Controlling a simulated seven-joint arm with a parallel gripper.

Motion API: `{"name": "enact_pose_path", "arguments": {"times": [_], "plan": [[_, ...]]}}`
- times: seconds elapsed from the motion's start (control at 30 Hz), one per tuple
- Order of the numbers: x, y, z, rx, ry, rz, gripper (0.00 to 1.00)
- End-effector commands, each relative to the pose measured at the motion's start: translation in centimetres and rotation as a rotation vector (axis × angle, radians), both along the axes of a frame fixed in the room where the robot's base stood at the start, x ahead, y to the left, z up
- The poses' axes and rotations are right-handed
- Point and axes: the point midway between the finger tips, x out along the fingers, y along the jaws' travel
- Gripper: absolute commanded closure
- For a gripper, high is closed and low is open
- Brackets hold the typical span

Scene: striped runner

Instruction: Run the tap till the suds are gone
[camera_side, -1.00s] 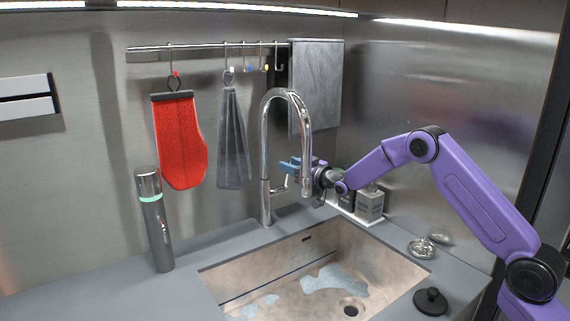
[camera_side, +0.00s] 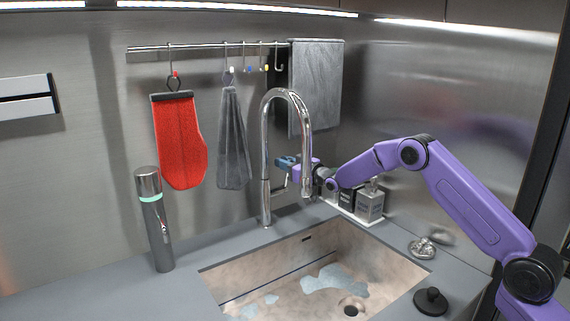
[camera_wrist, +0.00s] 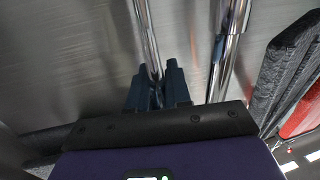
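The chrome tap (camera_side: 266,150) arches over the back of the sink (camera_side: 385,262). Pale bluish suds (camera_side: 335,281) lie on the sink floor near the drain, with a smaller patch at the left. No water stream shows below the spout. The tap's lever (camera_side: 280,188) sticks out at the right of the tap's base. My gripper (camera_side: 286,162) is by the lever, partly behind the spout. In the wrist view, its dark blue fingers (camera_wrist: 157,78) stand close on either side of a chrome rod (camera_wrist: 147,35). Whether they press on it is unclear.
A steel flask (camera_side: 155,225) stands left of the sink. A red mitt (camera_side: 180,140) and grey cloths hang on the rail. A black knobbed lid (camera_side: 430,301) lies at the sink's right.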

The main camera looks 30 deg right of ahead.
Motion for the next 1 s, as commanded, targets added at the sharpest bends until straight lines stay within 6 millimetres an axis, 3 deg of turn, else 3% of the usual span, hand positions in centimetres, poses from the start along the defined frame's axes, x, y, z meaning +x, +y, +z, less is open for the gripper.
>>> {"name": "enact_pose_path", "arguments": {"times": [0.27, 1.0], "plan": [[-0.6, 0.0, -0.3, 0.001, -0.058, 0.003, 1.0], [-3.9, 0.0, -1.3, 0.001, -0.428, 0.0, 1.0]]}}
